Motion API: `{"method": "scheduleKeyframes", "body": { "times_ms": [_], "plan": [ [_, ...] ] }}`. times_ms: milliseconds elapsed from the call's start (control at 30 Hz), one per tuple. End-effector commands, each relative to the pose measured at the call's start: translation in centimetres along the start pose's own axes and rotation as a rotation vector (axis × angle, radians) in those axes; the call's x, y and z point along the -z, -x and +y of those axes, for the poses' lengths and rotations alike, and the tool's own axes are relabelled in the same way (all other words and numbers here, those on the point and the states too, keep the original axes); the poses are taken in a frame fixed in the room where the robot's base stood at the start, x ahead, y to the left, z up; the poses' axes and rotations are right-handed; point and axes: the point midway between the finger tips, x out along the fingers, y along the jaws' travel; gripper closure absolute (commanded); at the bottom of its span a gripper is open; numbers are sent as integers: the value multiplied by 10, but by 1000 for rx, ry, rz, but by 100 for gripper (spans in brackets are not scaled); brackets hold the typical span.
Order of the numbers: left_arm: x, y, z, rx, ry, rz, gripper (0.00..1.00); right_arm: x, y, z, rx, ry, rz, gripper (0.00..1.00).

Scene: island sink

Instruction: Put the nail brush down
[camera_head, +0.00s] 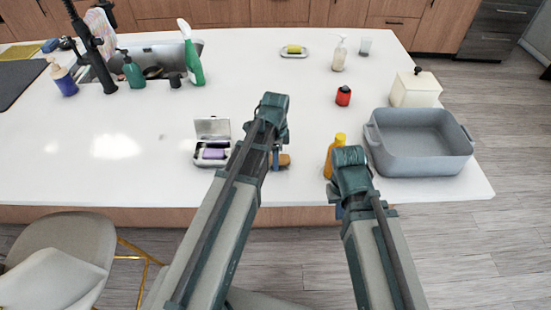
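A small brown wooden piece (284,160), which looks like the nail brush, shows at the tip of my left gripper (274,160), near the counter's front edge. My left arm hides part of it. The fingers look to be at the brush, but I cannot tell whether they are closed on it or whether it touches the counter. My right gripper (338,208) hangs at the counter's front edge, just in front of an orange-yellow bottle (333,157). Its fingers are mostly hidden behind its wrist, so its opening cannot be seen.
An open case (213,130) with a purple item stands left of my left gripper. A grey-blue basin (424,165) is at right, with a cream box (415,91) behind it. A red container (343,96) stands further back. The white counter's middle (240,75) is mostly clear.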

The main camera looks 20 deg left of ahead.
Motion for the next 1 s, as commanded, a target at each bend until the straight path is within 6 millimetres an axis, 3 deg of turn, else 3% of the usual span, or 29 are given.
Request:
{"method": "scheduleKeyframes", "body": {
  "times_ms": [633, 1000],
  "plan": [
    [0, 1, 7, -13, -2, 0, 26, 0, 1, 0, 0, 0, 0, 100],
    [0, 37, 4, -8, -1, 0, 26, -2, 37, 4, 0, 0, 0, 100]
  ]
}}
